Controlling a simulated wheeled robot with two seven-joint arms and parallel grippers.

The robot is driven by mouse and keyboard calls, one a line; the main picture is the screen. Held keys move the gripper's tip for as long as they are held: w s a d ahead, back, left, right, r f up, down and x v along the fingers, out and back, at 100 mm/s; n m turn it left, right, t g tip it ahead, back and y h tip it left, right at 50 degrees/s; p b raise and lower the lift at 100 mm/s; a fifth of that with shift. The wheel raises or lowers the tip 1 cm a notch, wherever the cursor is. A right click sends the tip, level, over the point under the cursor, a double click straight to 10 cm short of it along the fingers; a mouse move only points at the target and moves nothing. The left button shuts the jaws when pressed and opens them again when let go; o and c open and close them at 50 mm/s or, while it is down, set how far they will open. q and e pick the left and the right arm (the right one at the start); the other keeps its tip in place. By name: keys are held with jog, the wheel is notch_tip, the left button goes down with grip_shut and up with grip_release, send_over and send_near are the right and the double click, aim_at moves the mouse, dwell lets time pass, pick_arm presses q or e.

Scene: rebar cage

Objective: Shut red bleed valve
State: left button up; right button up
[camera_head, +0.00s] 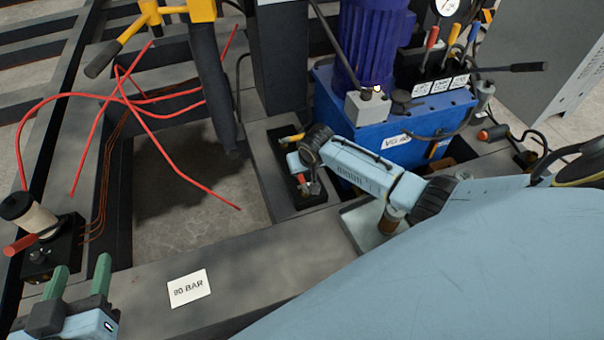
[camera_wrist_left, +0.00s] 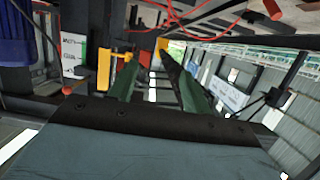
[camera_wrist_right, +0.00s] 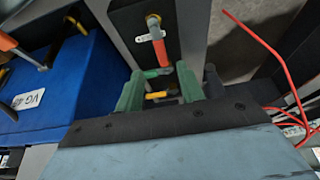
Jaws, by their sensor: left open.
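The red bleed valve handle (camera_wrist_right: 158,46) is a short red lever on a dark panel, just beyond my right fingertips in the right wrist view. It also shows in the head view (camera_head: 301,181), partly hidden by my right wrist. My right gripper (camera_wrist_right: 159,85) has its green fingers apart. A yellow handle (camera_wrist_right: 157,95) shows between those fingers; I cannot tell whether anything touches. In the head view my right fingers are hidden. My left gripper (camera_head: 80,272) is open and empty at the lower left, far from the valve.
A blue tank (camera_head: 430,125) with a motor stands right of the valve panel. Red hoses (camera_head: 140,105) cross the frame opening at left. A dark block with a red-handled part (camera_head: 22,245) is near my left gripper. A 90 BAR card (camera_head: 188,288) lies on the beam.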

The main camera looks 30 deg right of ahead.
aim_at(301, 178)
jog(key=b+x, duration=0.1)
jog(key=x, duration=0.1)
jog(key=shift+w+f+b, duration=0.15)
jog(key=shift+f+b, duration=0.15)
jog(key=shift+b, duration=0.05)
jog(key=b+x, duration=0.2)
jog(key=x, duration=0.1)
jog(key=shift+f, duration=0.1)
jog(key=shift+w+d+f+b, duration=0.1)
jog(key=shift+w+f+b, duration=0.15)
jog(key=shift+f+b, duration=0.45)
pick_arm(q)
jog(key=s+d+r+t+h, duration=0.1)
jog(key=s+r+t+h, duration=0.3)
jog(key=r+t, duration=0.8)
jog(key=shift+r+b, duration=0.4)
jog(key=shift+r, duration=0.6)
pick_arm(e)
jog(key=shift+w+f, duration=0.25)
jog(key=shift+f, duration=0.15)
grip_shut()
